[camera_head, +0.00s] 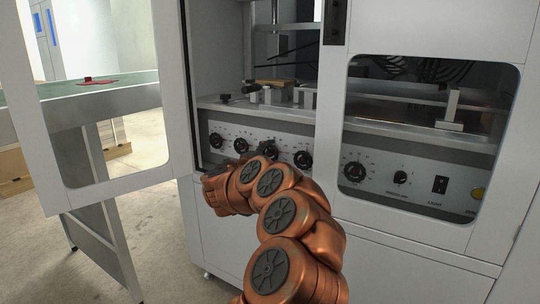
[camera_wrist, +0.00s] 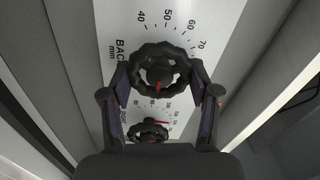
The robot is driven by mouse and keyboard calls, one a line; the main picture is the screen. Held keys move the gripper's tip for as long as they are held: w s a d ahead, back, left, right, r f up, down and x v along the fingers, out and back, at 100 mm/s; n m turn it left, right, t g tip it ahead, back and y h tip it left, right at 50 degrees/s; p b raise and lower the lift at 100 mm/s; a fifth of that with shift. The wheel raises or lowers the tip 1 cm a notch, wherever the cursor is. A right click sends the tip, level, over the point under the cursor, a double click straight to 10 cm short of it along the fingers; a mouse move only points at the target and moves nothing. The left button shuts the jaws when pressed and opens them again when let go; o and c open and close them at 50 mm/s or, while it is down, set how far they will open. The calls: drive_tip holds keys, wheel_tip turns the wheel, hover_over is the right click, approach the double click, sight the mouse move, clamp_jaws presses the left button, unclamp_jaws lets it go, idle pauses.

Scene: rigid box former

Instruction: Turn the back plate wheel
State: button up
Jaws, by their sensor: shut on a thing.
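The back plate wheel (camera_wrist: 158,52) is a black scalloped knob with a red pointer, on a white panel marked "BACK mm" with a scale around it, in the wrist view. My gripper (camera_wrist: 162,85) has one finger on each side of this wheel and is shut on it. In the head view my arm reaches to the left end of the control panel (camera_head: 262,133), where the arm hides part of the row. The wheel in my gripper and the fingertips cannot be made out clearly there.
Several other black wheels, such as one in the middle (camera_head: 303,159), sit along the panel. A second knob (camera_wrist: 148,130) lies below the held wheel in the wrist view. The open left door (camera_head: 178,100) stands beside my arm, and the closed right door (camera_head: 400,238) covers the right side.

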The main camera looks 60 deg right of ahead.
drive_tip(key=o, duration=1.2)
drive_tip(key=shift+c, duration=0.2)
drive_tip(key=a, duration=1.2)
drive_tip(key=shift+s, duration=0.25)
